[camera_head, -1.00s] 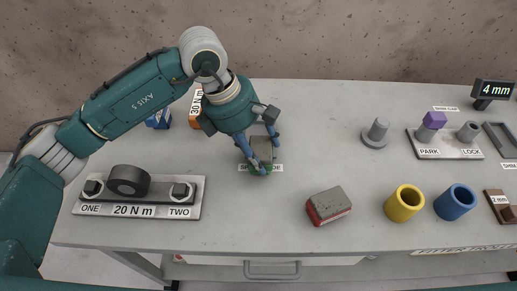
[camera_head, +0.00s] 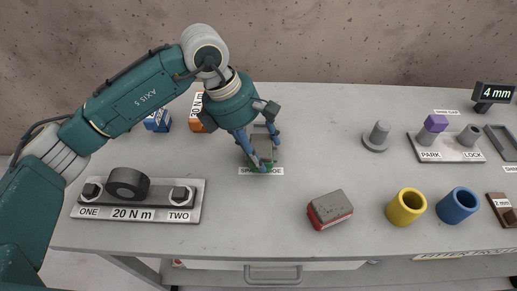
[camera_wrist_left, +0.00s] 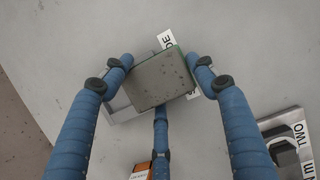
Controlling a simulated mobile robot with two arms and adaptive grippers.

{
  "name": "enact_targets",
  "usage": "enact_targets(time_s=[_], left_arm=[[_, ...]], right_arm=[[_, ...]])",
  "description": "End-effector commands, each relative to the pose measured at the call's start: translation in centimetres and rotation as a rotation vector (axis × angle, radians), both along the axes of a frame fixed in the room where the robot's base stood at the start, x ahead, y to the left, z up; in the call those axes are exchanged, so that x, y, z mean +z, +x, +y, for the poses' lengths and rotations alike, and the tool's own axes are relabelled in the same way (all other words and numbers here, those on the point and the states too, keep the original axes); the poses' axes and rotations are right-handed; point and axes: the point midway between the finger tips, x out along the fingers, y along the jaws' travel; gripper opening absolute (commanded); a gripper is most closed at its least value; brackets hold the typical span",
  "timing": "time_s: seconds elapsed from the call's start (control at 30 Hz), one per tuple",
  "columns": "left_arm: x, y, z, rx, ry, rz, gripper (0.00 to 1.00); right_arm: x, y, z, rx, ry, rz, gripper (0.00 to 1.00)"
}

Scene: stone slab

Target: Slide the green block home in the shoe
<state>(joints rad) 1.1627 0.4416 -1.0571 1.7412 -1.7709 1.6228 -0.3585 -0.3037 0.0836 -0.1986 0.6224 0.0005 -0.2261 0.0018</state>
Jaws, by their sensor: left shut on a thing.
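The green block (camera_wrist_left: 158,82) has a speckled grey top and a thin green edge. My left gripper (camera_head: 258,150) is shut on it; in the left wrist view its fingers (camera_wrist_left: 160,84) press on the block from both sides, with a third finger at the near side. In the head view the block (camera_head: 262,146) is largely hidden by the fingers. The shoe (camera_wrist_left: 118,106) shows as a pale grey rim beside and below the block, by its partly covered label. Whether the block is fully seated cannot be told. My right gripper is not in view.
A red block with a grey top (camera_head: 330,208) lies right of the shoe. Yellow (camera_head: 406,206) and blue (camera_head: 458,204) cups stand farther right. A bolted plate (camera_head: 138,212) lies at front left. Blue (camera_head: 157,121) and orange (camera_head: 199,122) items stand behind the arm.

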Motion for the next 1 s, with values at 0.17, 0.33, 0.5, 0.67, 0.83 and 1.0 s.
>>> enact_targets(time_s=[0.17,0.33,0.5,0.67,0.83,1.0], left_arm=[[0.00,0.33,0.04,0.002,0.000,-0.002,0.23],[-0.02,0.33,0.05,0.002,0.000,-0.002,0.23],[-0.08,0.40,0.05,0.002,0.001,-0.003,0.23],[-0.14,0.72,0.06,0.002,0.001,-0.003,0.23],[-0.13,1.04,0.08,0.003,0.001,-0.005,0.23],[-0.09,0.82,0.12,0.005,0.001,-0.007,0.22]], right_arm=[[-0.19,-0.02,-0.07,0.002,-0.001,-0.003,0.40],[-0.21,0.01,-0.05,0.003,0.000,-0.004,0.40],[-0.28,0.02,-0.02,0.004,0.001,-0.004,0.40],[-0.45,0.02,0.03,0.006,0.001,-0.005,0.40],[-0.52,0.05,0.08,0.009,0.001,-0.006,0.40],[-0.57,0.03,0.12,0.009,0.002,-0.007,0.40]])
